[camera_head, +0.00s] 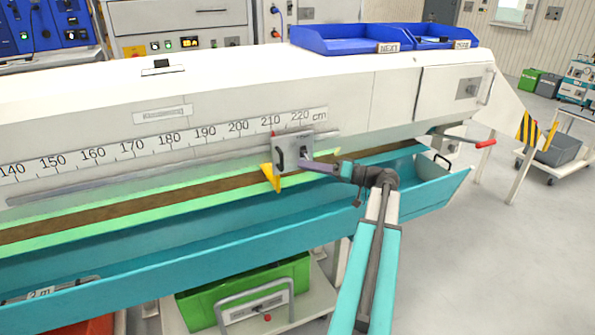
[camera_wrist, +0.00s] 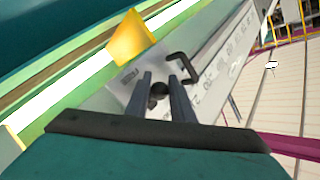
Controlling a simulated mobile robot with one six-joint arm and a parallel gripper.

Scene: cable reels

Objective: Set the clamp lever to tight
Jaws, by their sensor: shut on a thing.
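A grey metal slide block (camera_head: 287,143) sits on the rail under the centimetre scale, just below the 210 to 220 marks. A yellow pointer (camera_head: 271,178) hangs at its lower left and also shows in the wrist view (camera_wrist: 130,40). The block carries a black bow handle (camera_wrist: 184,66). My gripper (camera_head: 309,164) reaches the block's front from the right. In the wrist view its two dark fingers are shut on a small black knob (camera_wrist: 158,91), which seems to be the clamp lever. The lever's angle and any tight marking are hidden or too small to read.
A teal trough (camera_head: 200,240) runs below the rail. A lever with a red end (camera_head: 485,143) sticks out at the machine's right. Blue bins (camera_head: 335,45) stand on top. A green crate (camera_head: 245,285) sits beneath.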

